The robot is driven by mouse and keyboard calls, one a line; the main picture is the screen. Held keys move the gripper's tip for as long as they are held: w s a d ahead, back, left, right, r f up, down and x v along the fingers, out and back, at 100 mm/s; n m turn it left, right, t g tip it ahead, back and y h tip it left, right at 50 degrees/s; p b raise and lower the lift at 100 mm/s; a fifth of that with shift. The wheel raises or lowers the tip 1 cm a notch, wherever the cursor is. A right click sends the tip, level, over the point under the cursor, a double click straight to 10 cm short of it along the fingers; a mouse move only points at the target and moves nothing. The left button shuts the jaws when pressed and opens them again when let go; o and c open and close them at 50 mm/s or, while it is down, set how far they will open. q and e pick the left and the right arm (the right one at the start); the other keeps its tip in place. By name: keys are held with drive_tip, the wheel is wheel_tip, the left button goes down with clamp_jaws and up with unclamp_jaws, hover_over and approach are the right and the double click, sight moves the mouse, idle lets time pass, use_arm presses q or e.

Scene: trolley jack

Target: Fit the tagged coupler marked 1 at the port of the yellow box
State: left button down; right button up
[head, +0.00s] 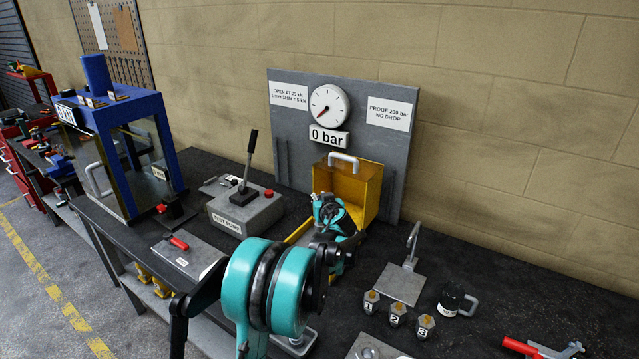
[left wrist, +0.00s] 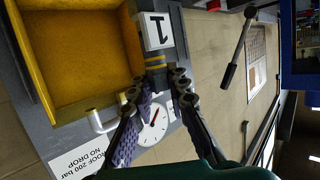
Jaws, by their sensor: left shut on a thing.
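My left gripper (head: 332,212) is in front of the open yellow box (head: 366,180) at the back of the bench. In the left wrist view its fingers (left wrist: 165,88) are shut on the tagged coupler (left wrist: 155,64), a grey piece with yellow bands. Its white tag (left wrist: 157,30) reads 1. The coupler appears beside the box wall (left wrist: 135,45); I cannot tell if it touches, and the port is not clearly visible. In the head view the gripper hides the coupler. My right gripper is not in view.
Hex fittings labelled 1 (head: 370,301), 2 (head: 397,314) and 3 (head: 425,326) stand on the bench. The grey test pump (head: 243,210) stands left; a gauge (head: 329,105) reads 0 bar.

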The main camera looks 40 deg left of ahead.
use_arm(q)
drive_tip(key=shift+w+a+r, duration=0.1)
drive_tip(key=shift+w+r, duration=0.1)
drive_tip(key=shift+r, duration=0.05)
drive_tip(key=shift+s, duration=0.15)
drive_tip(key=shift+f+b, duration=2.25)
drive_tip(key=shift+f, duration=0.65)
drive_tip(key=shift+f+b, duration=1.4)
drive_tip(key=shift+f, duration=0.25)
drive_tip(key=c, duration=1.4)
unclamp_jaws()
drive_tip(key=shift+d, duration=0.2)
